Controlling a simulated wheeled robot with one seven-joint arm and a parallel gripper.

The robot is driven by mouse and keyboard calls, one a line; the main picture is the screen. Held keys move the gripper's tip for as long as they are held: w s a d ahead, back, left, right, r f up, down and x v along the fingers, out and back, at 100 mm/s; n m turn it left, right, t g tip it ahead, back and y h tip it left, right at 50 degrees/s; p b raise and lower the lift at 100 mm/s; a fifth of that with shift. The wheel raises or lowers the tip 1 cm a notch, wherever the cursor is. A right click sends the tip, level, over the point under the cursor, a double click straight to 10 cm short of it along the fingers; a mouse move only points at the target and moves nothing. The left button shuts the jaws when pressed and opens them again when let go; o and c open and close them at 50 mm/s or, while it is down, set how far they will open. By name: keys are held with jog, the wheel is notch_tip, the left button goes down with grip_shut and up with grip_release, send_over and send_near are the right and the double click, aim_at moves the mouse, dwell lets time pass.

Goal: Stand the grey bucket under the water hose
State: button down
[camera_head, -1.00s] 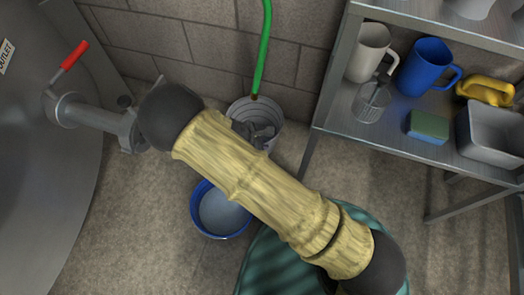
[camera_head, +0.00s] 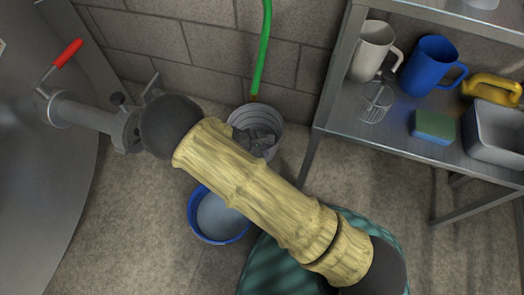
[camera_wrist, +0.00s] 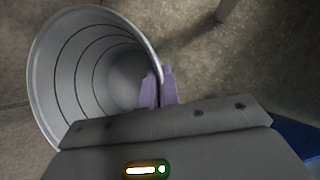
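The grey bucket (camera_head: 272,117) is by the back wall, just below the end of the green water hose (camera_head: 262,50). The hose end hangs close over the far part of its rim. In the wrist view the bucket (camera_wrist: 78,72) has a ribbed, empty-looking inside. My gripper (camera_wrist: 160,88) has its purple fingers closed on the bucket's rim, one on each side of the wall. In the head view my gripper (camera_head: 258,138) shows as a dark shape over the bucket. The bucket's base is hidden by my arm, so I cannot tell whether it touches the floor.
A blue tub (camera_head: 218,218) stands on the floor in front. A metal shelf (camera_head: 385,140) at right holds a white jug, a blue jug (camera_head: 431,65), a sponge and a metal pan. A steel tank (camera_head: 40,150) with a red-handled valve (camera_head: 68,53) is at left.

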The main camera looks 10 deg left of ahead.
jog(key=c, duration=1.6)
grip_release()
jog(key=shift+s+a, duration=0.1)
jog(key=shift+p+v, duration=2.75)
jog(key=shift+v, duration=1.05)
